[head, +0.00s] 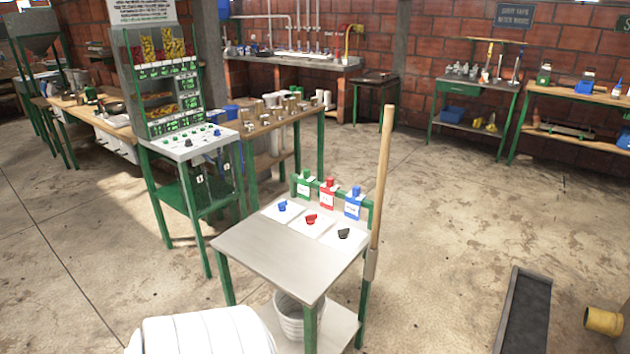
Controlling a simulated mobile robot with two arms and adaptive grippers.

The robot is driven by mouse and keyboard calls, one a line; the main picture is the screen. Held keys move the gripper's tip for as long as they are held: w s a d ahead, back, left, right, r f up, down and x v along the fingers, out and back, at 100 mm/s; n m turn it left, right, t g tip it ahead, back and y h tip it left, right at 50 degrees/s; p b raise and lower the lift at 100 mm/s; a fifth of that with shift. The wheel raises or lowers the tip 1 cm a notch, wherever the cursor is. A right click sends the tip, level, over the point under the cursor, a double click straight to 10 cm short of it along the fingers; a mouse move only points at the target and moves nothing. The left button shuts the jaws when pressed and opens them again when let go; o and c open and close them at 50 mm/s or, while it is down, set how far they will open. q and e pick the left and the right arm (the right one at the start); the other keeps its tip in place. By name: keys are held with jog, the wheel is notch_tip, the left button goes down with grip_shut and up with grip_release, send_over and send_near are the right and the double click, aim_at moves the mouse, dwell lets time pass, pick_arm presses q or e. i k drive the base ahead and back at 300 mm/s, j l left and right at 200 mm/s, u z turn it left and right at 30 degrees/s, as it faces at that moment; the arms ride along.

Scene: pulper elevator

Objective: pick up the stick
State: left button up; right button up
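A long wooden stick (382,180) stands nearly upright at the right side of a small table with green legs. Its top leans slightly to the right, and its lower end has a grey-brown sleeve (371,264). It is close to the table's right rear leg; I cannot tell whether it touches it. Neither of my grippers shows in the head view.
The small table (265,248) holds white cards with coloured pieces and several bottles (327,193); a bucket (291,315) sits on its lower shelf. A white rounded object (205,333) is at the bottom left. A dark trough (525,310) lies at right. Floor between is clear.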

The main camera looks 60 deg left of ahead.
aim_at(388, 109)
jog(key=u, duration=1.6)
